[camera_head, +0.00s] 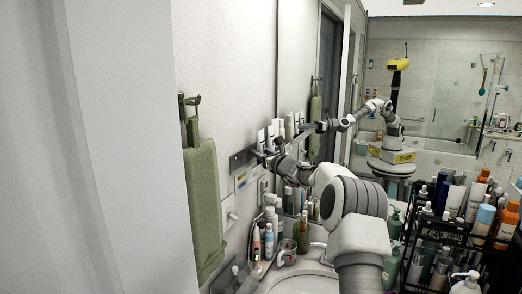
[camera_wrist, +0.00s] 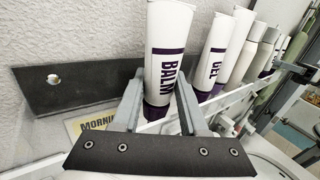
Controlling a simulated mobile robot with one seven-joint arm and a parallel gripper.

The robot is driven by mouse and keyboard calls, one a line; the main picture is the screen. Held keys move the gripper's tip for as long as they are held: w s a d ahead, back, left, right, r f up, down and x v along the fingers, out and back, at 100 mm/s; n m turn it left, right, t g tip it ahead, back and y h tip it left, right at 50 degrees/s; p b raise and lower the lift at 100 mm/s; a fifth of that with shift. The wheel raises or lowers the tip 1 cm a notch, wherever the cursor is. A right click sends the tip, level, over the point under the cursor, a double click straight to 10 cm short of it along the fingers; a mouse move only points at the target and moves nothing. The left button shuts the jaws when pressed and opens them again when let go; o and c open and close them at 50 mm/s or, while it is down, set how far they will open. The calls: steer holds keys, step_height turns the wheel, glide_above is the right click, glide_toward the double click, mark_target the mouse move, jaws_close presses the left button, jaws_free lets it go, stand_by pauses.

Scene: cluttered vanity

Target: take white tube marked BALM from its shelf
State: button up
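The white tube marked BALM (camera_wrist: 166,52) stands upright, cap down, in the wrist view, with purple lettering and a purple cap. My gripper (camera_wrist: 160,92) has one finger on each side of the tube's lower part, and both fingers appear to touch it. The cap is low between the fingers, and I cannot tell whether it still touches the shelf. The shelf (camera_wrist: 98,103) is a narrow wall shelf with a dark back plate. In the head view my gripper (camera_head: 268,156) is at this shelf, and the tube is too small to make out clearly.
A green towel (camera_head: 203,200) hangs at the left. Bottles and a mug (camera_head: 287,252) stand below by the basin. A crowded black rack (camera_head: 440,235) is at the right.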

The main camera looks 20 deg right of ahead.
jaws_close()
steer(key=shift+r, duration=0.1)
